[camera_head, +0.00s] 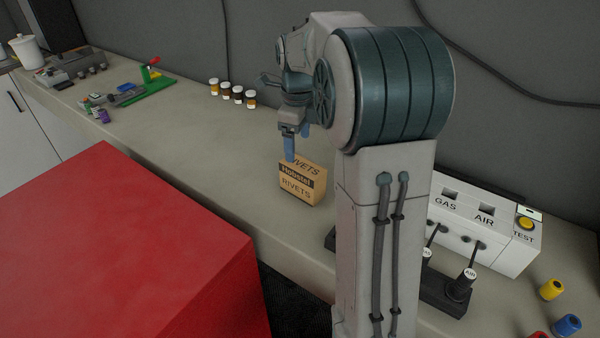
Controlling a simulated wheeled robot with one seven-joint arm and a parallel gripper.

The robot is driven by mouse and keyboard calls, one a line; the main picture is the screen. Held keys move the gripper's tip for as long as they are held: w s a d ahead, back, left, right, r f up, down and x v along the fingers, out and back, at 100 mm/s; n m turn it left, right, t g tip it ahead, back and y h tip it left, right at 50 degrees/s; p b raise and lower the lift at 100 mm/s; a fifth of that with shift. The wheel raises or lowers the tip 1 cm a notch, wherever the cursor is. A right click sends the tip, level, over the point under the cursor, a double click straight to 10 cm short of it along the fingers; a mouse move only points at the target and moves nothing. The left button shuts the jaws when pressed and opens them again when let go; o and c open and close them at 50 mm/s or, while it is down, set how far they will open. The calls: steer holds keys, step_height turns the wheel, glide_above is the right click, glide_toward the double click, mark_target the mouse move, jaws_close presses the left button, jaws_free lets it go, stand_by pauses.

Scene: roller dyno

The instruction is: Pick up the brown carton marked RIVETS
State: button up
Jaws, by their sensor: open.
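The brown carton marked RIVETS (301,186) stands upright on the grey counter, near its front edge, in the middle of the head view. It has a dark label band across its front. My gripper (289,152) points down at the carton's top left part, with its blue fingers in front of or just above the top. I cannot tell whether they touch the carton. The gripper is open, and the gap between its fingers is hard to see from this side. My arm covers the counter just right of the carton.
A red block-like surface (120,250) fills the lower left, in front of the counter (190,130). Several small jars (232,92) stand at the back. A white GAS/AIR box (480,226) with levers stands at right, near coloured cylinders (566,325). Counter left of the carton is clear.

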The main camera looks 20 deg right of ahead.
mark_target(301, 164)
steer(key=w+d+m, duration=0.1)
steer(key=w+m, duration=0.1)
steer(key=m, duration=0.1)
steer(key=shift+w+d+f, duration=0.3)
steer(key=shift+d+f, duration=0.05)
steer(key=shift+d, duration=0.05)
steer(key=shift+f+m, duration=0.3)
steer(key=shift+f, duration=0.05)
step_height(301, 164, down, 8)
steer(key=shift+r+p, duration=0.15)
steer(key=shift+p, duration=0.25)
steer(key=shift+s+d+f+p, duration=0.1)
steer(key=shift+f+p, duration=0.2)
steer(key=shift+f, duration=1.05)
steer(key=shift+s+d+f+p, duration=0.1)
steer(key=shift+f+p, duration=0.15)
steer(key=shift+f, duration=1.1)
steer(key=c, duration=1.2)
